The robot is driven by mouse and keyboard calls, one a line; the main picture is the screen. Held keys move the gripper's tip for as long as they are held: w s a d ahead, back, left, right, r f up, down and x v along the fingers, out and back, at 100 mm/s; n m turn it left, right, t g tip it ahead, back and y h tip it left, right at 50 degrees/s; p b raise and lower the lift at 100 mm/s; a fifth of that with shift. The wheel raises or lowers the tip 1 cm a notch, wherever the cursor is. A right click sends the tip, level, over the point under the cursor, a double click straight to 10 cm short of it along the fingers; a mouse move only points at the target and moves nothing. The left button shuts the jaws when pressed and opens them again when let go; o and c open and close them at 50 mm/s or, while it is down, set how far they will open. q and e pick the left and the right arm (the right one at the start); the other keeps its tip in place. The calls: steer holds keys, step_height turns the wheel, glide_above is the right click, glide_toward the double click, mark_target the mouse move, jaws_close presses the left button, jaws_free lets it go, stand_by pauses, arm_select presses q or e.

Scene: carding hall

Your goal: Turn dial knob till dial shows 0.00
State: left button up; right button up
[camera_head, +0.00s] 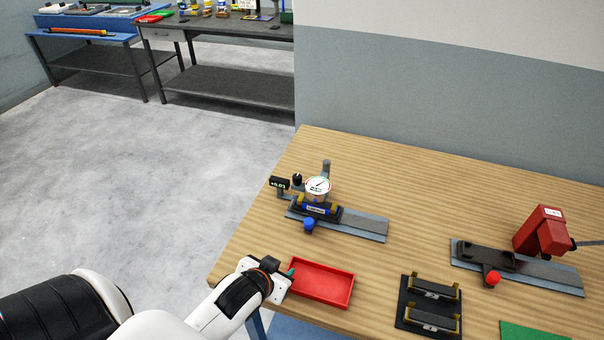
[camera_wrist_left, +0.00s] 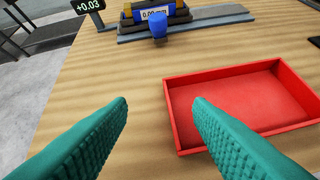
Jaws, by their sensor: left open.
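The round white dial (camera_head: 318,185) stands on a fixture at the back left of the wooden table. A small dark knob (camera_head: 297,179) sits just left of the dial. A black readout (camera_head: 279,183) beside it shows +0.03; it also shows in the left wrist view (camera_wrist_left: 88,5). A blue knob (camera_head: 309,225) is on the front of the fixture and shows in the left wrist view (camera_wrist_left: 158,25). My left gripper (camera_head: 287,272) is open and empty near the red tray, in front of the fixture and apart from it. Its teal fingers (camera_wrist_left: 160,108) are spread. My right gripper is out of view.
The empty red tray (camera_head: 348,294) lies right of my left gripper. A grey rail (camera_head: 365,226) runs right from the fixture. A black holder (camera_head: 404,323), a red device (camera_head: 540,232) and a green mat (camera_head: 530,331) lie farther right. The wall closes off the table's back.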

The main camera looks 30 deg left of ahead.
mark_target(294, 179)
arm_select(q)
steer(key=w+a+t, duration=0.1)
steer(key=w+a, duration=0.1)
steer(key=w+a+r+t, duration=0.1)
steer(key=w+a+t, duration=0.1)
steer(key=w, duration=0.1)
steer(key=w+a+r+t, duration=0.1)
steer(key=w+a, duration=0.1)
steer(key=shift+w+r+t, duration=0.15)
steer(key=shift+t, duration=0.15)
steer(key=w+a+r+t, duration=0.1)
steer(key=w, duration=0.4)
steer(key=w+a+r+t+h+p, duration=0.1)
steer(key=w, duration=0.4)
steer(key=w+a+r+t+h+p, duration=0.1)
steer(key=w+r+t, duration=0.1)
steer(key=w, duration=0.3)
steer(key=shift+w+a+m, duration=0.3)
steer(key=shift+w, duration=0.1)
steer(key=shift+f, duration=0.1)
steer(key=c, duration=1)
